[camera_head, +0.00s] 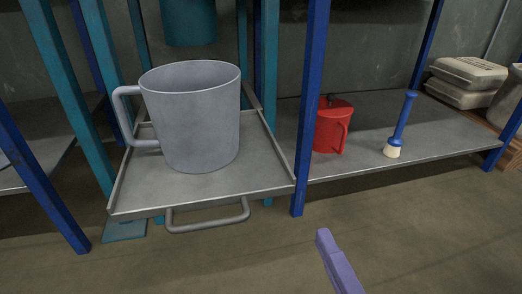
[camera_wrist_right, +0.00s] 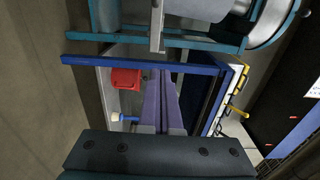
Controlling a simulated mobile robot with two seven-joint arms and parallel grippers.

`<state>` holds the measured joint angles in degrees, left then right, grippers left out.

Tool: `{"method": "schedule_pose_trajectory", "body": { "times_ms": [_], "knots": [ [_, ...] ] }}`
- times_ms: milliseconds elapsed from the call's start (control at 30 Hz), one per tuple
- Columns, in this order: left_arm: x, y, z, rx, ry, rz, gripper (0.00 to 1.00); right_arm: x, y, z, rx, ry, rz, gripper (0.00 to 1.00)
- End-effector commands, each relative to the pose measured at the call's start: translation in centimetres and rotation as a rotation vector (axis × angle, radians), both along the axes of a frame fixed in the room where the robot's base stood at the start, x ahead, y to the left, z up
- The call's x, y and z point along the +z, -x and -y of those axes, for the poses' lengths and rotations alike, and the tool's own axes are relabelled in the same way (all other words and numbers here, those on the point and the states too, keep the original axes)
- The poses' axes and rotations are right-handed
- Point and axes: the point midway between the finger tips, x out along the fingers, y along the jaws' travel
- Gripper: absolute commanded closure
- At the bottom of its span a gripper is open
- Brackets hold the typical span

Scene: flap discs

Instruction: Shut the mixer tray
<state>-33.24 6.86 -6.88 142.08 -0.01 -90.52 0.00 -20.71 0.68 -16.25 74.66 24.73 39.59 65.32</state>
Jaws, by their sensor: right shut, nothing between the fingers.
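The mixer tray (camera_head: 255,163) is a grey metal tray with low rims, standing pulled out at the front of a teal frame in the head view. A bar handle (camera_head: 208,226) hangs at its front edge. A large grey mug-shaped pot (camera_head: 195,125) stands upright on the tray, its handle to the left. My right gripper (camera_head: 323,235) shows as a purple finger at the bottom, to the right of the tray handle and apart from it. In the right wrist view the purple fingers (camera_wrist_right: 160,75) are together and empty. My left gripper is not in view.
A blue post (camera_head: 310,110) stands just right of the tray. Behind it, a grey shelf (camera_head: 360,163) holds a red lidded jug (camera_head: 331,125) and a blue-handled brush (camera_head: 402,125). Beige cases (camera_head: 468,78) lie at the far right. The floor in front is clear.

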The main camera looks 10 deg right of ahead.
Motion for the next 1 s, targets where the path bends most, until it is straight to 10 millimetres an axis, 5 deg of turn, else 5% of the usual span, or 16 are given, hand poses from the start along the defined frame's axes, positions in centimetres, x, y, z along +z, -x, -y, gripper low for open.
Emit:
{"method": "schedule_pose_trajectory", "body": {
  "times_ms": [400,1000],
  "knots": [
    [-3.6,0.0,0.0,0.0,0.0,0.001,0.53,-0.3,-7.9,0.0,0.0,0.001,0.003,1.0],
    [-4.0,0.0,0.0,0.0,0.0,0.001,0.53,0.0,-9.2,0.0,0.001,0.002,-0.001,1.0]
  ]
}}
